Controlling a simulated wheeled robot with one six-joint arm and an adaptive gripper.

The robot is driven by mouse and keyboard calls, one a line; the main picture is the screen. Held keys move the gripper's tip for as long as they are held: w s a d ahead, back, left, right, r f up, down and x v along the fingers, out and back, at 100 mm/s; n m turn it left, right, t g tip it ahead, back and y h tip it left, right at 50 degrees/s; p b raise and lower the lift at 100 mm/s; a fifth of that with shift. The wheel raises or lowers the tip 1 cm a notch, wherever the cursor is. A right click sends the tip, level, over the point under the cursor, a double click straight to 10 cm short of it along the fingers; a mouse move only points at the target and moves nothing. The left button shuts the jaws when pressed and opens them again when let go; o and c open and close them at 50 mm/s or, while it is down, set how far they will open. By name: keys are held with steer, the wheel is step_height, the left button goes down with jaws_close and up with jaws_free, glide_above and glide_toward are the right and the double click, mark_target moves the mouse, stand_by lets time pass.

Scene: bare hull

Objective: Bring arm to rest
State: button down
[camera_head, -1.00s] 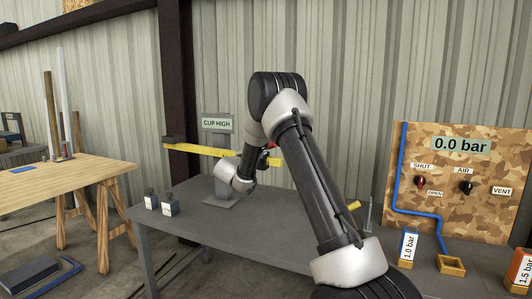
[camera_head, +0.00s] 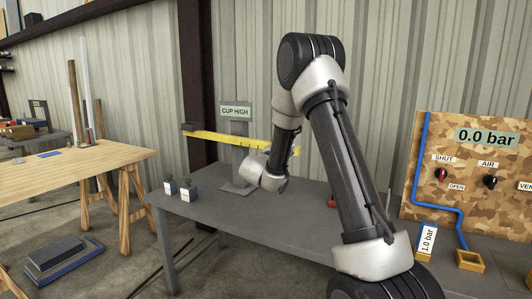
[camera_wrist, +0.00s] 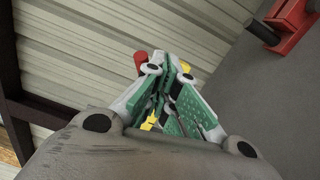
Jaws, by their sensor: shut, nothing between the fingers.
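My arm (camera_head: 345,150) stands bent over the grey table, its elbow high and its wrist (camera_head: 262,172) low beside the grey stand. My gripper (camera_wrist: 165,90) shows in the wrist view with its green-padded fingers together and nothing held between them. In the head view I cannot make out the fingers. A yellow beam (camera_head: 220,138) crosses the stand, which bears a "CUP HIGH" sign (camera_head: 236,111). My forearm covers part of the beam. In the wrist view small red and yellow parts show behind the fingers; I cannot tell what they belong to.
Two small weights (camera_head: 187,190) stand on the grey table (camera_head: 240,225) at its left. A red object (camera_wrist: 285,25) sits on a grey surface in the wrist view. A camouflage panel (camera_head: 475,180) reading 0.0 bar stands right. A wooden bench (camera_head: 80,165) is left.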

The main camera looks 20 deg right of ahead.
steer(key=s+d+f+g, duration=0.6)
steer(key=s+g, duration=0.1)
steer(key=s, duration=0.2)
steer(key=s+r+m+g+y, duration=0.2)
steer(key=s+m+g+y, duration=0.35)
steer(key=s, duration=1.15)
steer(key=s+a+r+m+t+y, duration=0.1)
steer(key=s+a+r+t+y, duration=0.2)
steer(key=s+a, duration=0.6)
steer(key=s+a+r+m+t+y, duration=0.2)
steer(key=s+a+r+t+y, duration=0.1)
steer(key=s+a+y, duration=0.3)
steer(key=shift+s+a+r, duration=0.3)
steer(key=shift+s+a, duration=1.1)
steer(key=shift+a, duration=0.7)
